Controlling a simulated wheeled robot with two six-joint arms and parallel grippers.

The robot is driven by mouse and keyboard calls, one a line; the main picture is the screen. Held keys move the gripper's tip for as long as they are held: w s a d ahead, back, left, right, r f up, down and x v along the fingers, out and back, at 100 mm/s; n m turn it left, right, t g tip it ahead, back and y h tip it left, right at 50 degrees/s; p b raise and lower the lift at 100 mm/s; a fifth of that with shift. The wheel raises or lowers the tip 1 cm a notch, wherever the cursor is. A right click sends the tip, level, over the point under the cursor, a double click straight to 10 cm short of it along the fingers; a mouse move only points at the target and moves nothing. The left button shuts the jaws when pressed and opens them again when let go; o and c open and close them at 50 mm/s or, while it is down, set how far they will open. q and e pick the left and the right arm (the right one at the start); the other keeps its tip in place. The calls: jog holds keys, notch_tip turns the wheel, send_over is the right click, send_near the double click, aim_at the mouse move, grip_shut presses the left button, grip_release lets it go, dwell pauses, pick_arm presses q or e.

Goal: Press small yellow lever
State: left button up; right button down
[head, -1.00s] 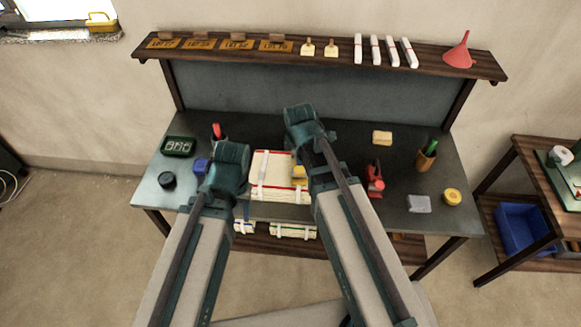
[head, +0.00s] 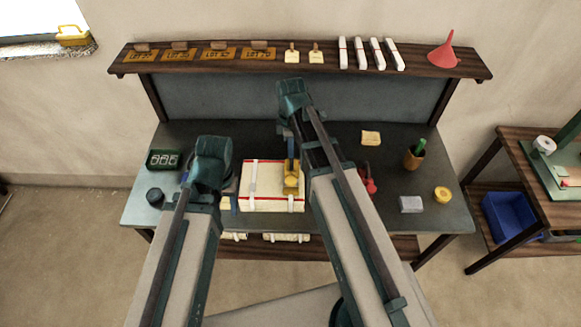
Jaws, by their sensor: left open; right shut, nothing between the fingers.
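A small yellow tool (head: 291,181) stands on the right part of a cream cloth bundle (head: 260,173); it is too small to tell which part is its lever. My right gripper (head: 291,158) points down just above the yellow tool, fingers shut and holding nothing. I cannot tell whether it touches the tool. My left gripper (head: 234,204) is open near the bundle's left front edge, mostly hidden behind my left arm.
A dark green counter box (head: 164,160) and a black round pot (head: 155,195) stand at the left. A red tool (head: 368,181), pen cup (head: 413,157), grey block (head: 411,204) and yellow roll (head: 442,194) stand at the right. A shelf (head: 375,68) runs along the back.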

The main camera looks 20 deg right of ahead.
aim_at(291, 180)
notch_tip(291, 180, down, 14)
jog(key=b, duration=1.4)
